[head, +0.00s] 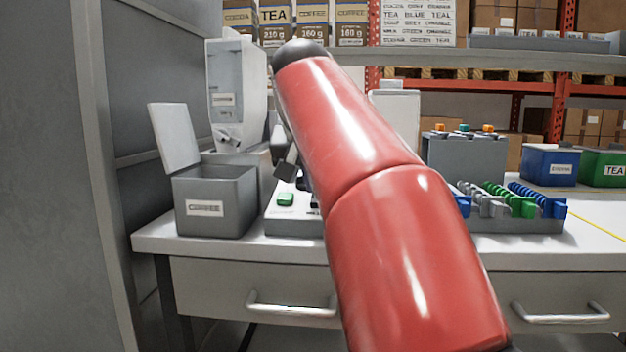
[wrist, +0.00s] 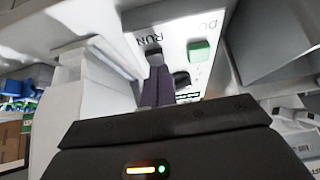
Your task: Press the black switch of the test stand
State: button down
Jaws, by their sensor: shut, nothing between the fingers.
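The test stand's light panel (head: 292,226) stands on the counter, mostly hidden behind my red arm in the head view. Its green button (head: 285,199) shows left of the arm and also in the wrist view (wrist: 200,50). In the wrist view a dark switch (wrist: 154,55) sits beside the label RUN, left of the green button. My gripper (wrist: 156,70) is shut and empty, its fingertips right at the dark switch. I cannot tell whether they touch it. A second dark round part (wrist: 181,78) shows beside the fingers. The switch is hidden in the head view.
A grey bin (head: 215,190) labelled COFFEE with a raised lid stands left of the panel, with a dispenser (head: 236,90) behind it. Right of my arm are a grey box (head: 466,160) with coloured knobs and a rack of coloured clips (head: 515,224). Blue (head: 549,166) and green bins stand farther right.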

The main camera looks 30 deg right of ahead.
jog(key=shift+r, duration=0.1)
jog(key=shift+r+p, duration=0.3)
jog(key=shift+p, duration=0.15)
jog(key=p+v, duration=0.3)
jog(key=v, duration=0.9)
jog(key=shift+s+a, duration=0.15)
jog(key=shift+s, duration=0.1)
jog(key=s+a+f+n+y, duration=0.1)
jog(key=s+a+f+n, duration=0.1)
jog(key=f, duration=1)
jog(key=s+a+f+n+y, duration=0.1)
jog(key=s+a+f, duration=0.3)
jog(key=f, duration=0.9)
jog(key=s+a+f+n+y, duration=0.2)
jog(key=s+f, duration=0.5)
jog(key=f, duration=0.5)
jog(key=shift+a+f+n+g, duration=0.25)
jog(key=shift+a+n, duration=0.35)
jog(key=shift+n, duration=0.3)
